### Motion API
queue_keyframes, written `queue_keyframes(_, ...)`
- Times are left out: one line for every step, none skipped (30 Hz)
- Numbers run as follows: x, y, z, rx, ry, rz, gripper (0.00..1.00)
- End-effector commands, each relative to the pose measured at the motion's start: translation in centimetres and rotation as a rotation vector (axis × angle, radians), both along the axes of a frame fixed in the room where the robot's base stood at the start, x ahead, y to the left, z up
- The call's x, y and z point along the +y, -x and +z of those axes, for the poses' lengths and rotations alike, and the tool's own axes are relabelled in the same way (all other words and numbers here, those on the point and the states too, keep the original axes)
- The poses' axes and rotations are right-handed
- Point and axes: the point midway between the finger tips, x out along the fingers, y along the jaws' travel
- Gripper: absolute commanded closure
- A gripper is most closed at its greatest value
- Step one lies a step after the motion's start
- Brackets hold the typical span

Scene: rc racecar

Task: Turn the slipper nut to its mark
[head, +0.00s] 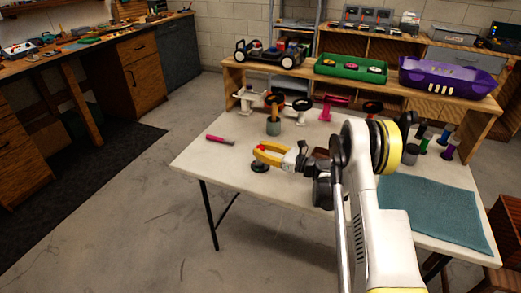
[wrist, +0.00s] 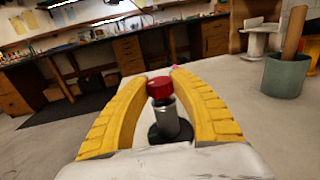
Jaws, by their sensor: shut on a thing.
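The slipper nut, a red knurled cap (wrist: 160,87), sits on top of a silver post (wrist: 166,115) that rises from a round black base (wrist: 170,133). My gripper (wrist: 160,76) has its two yellow fingers closed around the red nut, one on each side. In the head view my gripper (head: 258,150) is near the table's left front, over the black base (head: 260,167). The post looks upright. I cannot make out a mark on the nut or the post.
A grey cup with a wooden handle (head: 273,128) stands just behind my gripper. A pink-handled tool (head: 221,139) lies to the left. White stands (head: 247,98) are farther back. A wooden shelf (head: 235,78) carries a car, a green tray (head: 351,69) and a purple bin (head: 451,79). A teal mat (head: 435,212) lies right.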

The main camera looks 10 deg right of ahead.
Motion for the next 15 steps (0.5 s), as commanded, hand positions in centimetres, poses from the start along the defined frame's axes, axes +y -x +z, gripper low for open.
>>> queue_keyframes(0.07, 0.03, -0.02, 0.0, 0.0, -0.009, 1.0)
queue_keyframes(0.1, 0.03, -0.02, 0.0, 0.0, -0.023, 1.0)
queue_keyframes(0.13, 0.07, -0.02, 0.001, 0.001, -0.042, 1.0)
queue_keyframes(0.13, 0.06, -0.01, 0.001, 0.001, -0.056, 1.0)
queue_keyframes(0.08, 0.04, -0.01, 0.001, 0.001, -0.069, 1.0)
queue_keyframes(0.06, 0.06, -0.03, 0.001, 0.001, -0.08, 1.0)
queue_keyframes(0.03, 0.05, -0.04, 0.001, 0.001, -0.084, 1.0)
queue_keyframes(0.01, 0.03, -0.04, 0.001, 0.001, -0.086, 1.0)
queue_keyframes(0.0, 0.01, -0.04, 0.001, 0.001, -0.086, 1.0)
queue_keyframes(-0.01, 0.01, -0.05, 0.001, 0.001, -0.086, 1.0)
queue_keyframes(-0.01, 0.01, -0.05, 0.001, 0.001, -0.086, 1.0)
queue_keyframes(-0.01, 0.01, -0.05, 0.001, 0.001, -0.086, 1.0)
queue_keyframes(0.0, 0.0, -0.05, 0.001, 0.001, -0.086, 1.0)
queue_keyframes(0.0, 0.0, -0.05, 0.001, 0.001, -0.086, 1.0)
queue_keyframes(-0.01, -0.01, -0.05, 0.001, 0.001, -0.086, 0.61)
